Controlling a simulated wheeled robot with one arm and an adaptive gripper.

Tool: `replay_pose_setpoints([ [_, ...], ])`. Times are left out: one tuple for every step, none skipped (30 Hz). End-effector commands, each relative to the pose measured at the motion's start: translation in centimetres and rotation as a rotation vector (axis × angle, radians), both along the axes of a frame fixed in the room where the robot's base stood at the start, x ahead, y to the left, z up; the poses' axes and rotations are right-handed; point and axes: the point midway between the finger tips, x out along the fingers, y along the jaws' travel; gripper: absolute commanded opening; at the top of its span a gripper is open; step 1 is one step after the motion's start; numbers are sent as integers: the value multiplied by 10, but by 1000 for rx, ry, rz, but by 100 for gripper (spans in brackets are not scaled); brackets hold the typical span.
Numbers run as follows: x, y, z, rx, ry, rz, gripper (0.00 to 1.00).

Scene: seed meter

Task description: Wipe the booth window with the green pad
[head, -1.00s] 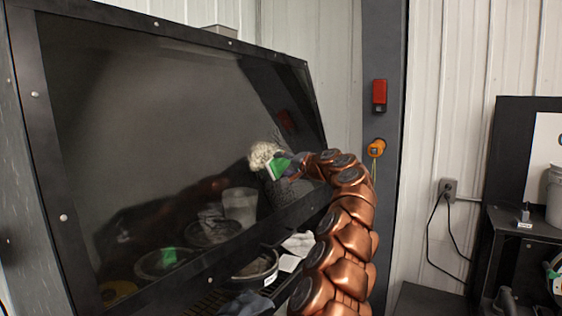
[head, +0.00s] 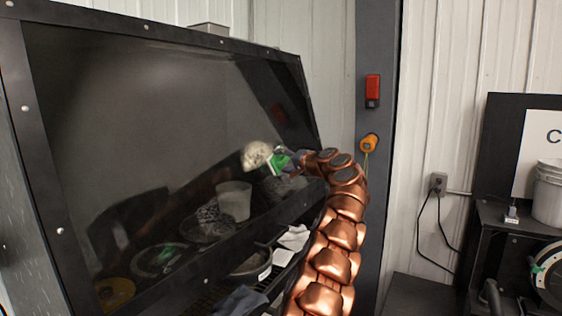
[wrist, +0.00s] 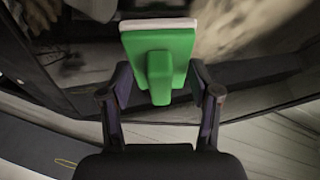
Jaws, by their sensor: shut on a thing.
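The booth window (head: 110,110) is a large, dark, tilted pane in a black riveted frame, filling the left of the head view. A pale dusty smear (head: 256,154) shows on it beside the pad, and also in the wrist view (wrist: 235,30). The green pad (wrist: 160,55) has a white face edge and a green grip block. My gripper (wrist: 159,95) is shut on that block. In the head view the green pad (head: 279,161) is at the pane's lower right, just right of the smear. I cannot tell whether its face touches the pane.
Through the pane show a translucent cup (head: 234,200) and dark pans. A pan (head: 252,266) and white cloth (head: 293,238) lie below the frame's lower edge. A grey post with a red box (head: 373,90) and orange knob (head: 369,143) stands close right of my arm.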

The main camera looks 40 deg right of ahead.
Motion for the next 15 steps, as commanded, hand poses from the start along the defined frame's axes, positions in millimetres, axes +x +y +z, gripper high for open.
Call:
replay_pose_setpoints([
  [1,-3,-1,-1,2,-1,29],
  [1,-4,-1,0,2,-1,29],
  [2,-5,-2,0,1,0,29],
  [2,-6,-2,1,0,1,29],
  [3,-6,-1,1,0,2,29],
  [3,-6,-1,1,-1,3,29],
  [4,-5,-1,1,-1,3,29],
  [4,-5,0,2,0,4,29],
  [4,-5,1,1,0,4,29],
  [4,-5,3,1,0,4,29],
  [4,-6,5,0,-1,4,29],
  [5,-6,8,0,0,2,29],
  [5,-6,10,-1,0,2,29],
  [6,-5,12,-2,0,3,29],
  [7,-4,15,-1,0,3,29],
])
